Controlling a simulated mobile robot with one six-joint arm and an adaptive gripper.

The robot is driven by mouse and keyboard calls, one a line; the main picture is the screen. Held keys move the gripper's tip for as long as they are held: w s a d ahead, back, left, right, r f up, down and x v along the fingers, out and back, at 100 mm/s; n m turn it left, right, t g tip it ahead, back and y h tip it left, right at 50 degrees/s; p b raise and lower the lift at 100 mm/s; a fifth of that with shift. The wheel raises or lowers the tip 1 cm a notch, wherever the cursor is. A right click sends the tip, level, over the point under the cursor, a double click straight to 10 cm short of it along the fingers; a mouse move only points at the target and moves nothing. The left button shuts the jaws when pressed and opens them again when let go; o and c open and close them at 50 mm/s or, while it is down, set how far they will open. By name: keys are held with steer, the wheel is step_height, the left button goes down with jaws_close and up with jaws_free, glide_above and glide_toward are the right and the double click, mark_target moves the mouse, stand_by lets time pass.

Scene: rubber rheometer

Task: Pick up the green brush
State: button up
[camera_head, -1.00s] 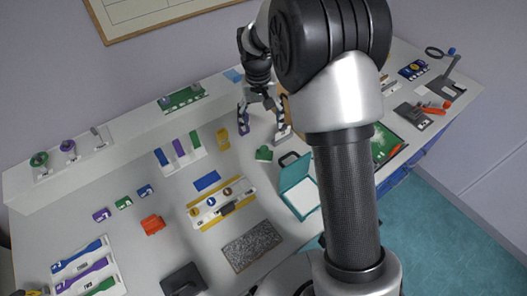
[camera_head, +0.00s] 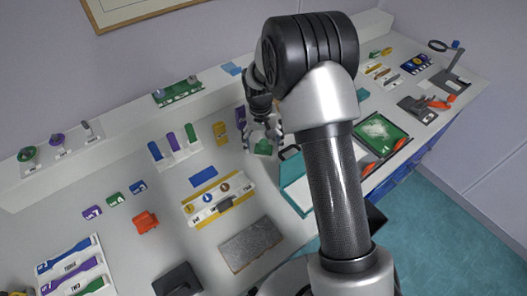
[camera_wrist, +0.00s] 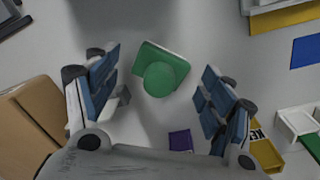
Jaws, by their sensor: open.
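The green brush (camera_wrist: 150,57) shows in the wrist view as a small green block with a round knob on top. It lies between and slightly beyond my gripper's fingertips (camera_wrist: 158,84), with a gap on both sides. My gripper is open and empty. In the head view the brush (camera_head: 263,147) is on the bench below my gripper (camera_head: 262,137), partly hidden by the fingers. I cannot tell the exact height of the fingers above it.
A purple piece (camera_wrist: 181,140) and a yellow piece (camera_wrist: 266,152) lie near my right finger in the wrist view. A brown box (camera_wrist: 30,125) is at the left. A teal case (camera_head: 293,196) stands close by. The back ledge (camera_head: 130,103) runs behind.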

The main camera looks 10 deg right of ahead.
mark_target(263, 142)
steer(key=shift+f, duration=0.75)
steer(key=c, duration=1.2)
step_height(263, 142, up, 20)
steer(key=p, duration=0.5)
steer(key=shift+r+p, duration=0.1)
steer(key=shift+p, duration=0.25)
steer(key=o, duration=0.7)
steer(key=c, duration=0.4)
